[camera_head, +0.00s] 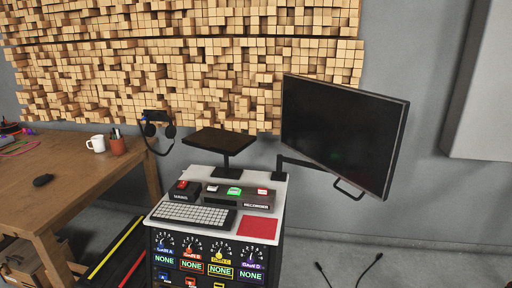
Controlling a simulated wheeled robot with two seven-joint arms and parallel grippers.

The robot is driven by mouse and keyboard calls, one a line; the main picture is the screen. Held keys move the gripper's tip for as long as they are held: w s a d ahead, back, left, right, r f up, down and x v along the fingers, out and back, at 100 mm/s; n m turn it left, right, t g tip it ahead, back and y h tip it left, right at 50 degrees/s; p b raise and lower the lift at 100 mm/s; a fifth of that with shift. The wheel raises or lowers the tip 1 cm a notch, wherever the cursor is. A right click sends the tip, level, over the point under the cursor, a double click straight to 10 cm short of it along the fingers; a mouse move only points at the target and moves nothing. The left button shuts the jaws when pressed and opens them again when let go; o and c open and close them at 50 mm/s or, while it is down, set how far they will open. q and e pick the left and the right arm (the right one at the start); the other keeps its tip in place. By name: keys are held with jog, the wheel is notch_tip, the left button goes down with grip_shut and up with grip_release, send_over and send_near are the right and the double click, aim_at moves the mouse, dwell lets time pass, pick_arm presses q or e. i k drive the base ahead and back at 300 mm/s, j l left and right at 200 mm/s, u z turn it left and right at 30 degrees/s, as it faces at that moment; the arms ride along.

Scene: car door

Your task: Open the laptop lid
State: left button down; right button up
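I see no clear laptop. A dark flat slab (219,141) lies level on a short post at the back of the white-topped console; I cannot tell whether it is a closed laptop or a bare stand plate. A large black screen (342,133) hangs tilted on an arm at the console's right. A keyboard (194,215) lies on the console's front left. Neither of my grippers can be made out in this view.
The console (278,193) also bears a box with buttons (237,196) and a red square (258,227). A wooden desk (75,180) stands left, with a white mug (96,143), pen cup (118,145) and mouse (43,180). Headphones (158,129) hang by the wall. Dark thin shapes lie low right.

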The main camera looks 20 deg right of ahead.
aim_at(209, 137)
jog(key=i+j+z, duration=0.15)
jog(key=i+z, duration=0.2)
jog(key=i+j+z, duration=0.2)
jog(key=z, duration=0.2)
jog(key=i+j+z, duration=0.35)
jog(key=k, duration=0.1)
